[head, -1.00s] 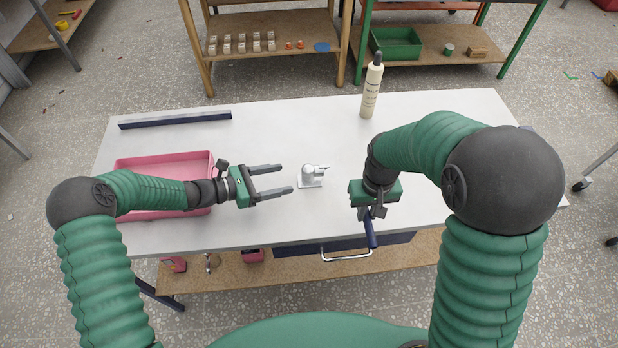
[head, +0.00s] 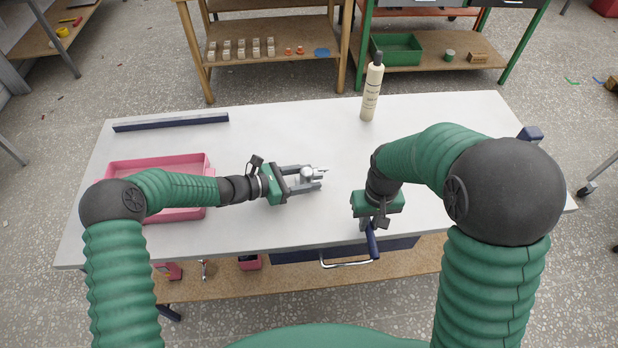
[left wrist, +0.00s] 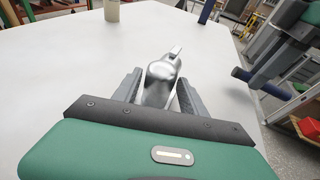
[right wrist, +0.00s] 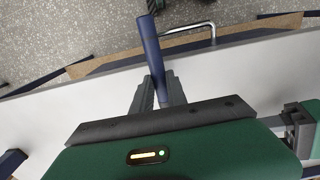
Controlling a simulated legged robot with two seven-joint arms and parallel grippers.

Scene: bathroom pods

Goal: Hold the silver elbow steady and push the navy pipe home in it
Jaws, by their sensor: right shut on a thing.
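The silver elbow (head: 307,174) stands on the white table, between the two fingers of my left gripper (head: 322,179). In the left wrist view the elbow (left wrist: 160,82) sits between the fingers, with a narrow gap at the right finger; I read this gripper as open. My right gripper (head: 369,223) is shut on the navy pipe (head: 372,243) near the table's front edge, to the right of the elbow and apart from it. In the right wrist view the pipe (right wrist: 152,52) sticks out beyond the fingertips; its gripped part is partly hidden.
A pink tray (head: 204,160) lies at the left of the table, partly behind my left arm. A navy bar (head: 170,123) lies at the back left. A cream bottle (head: 371,92) stands at the back. The table between the bottle and the elbow is clear.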

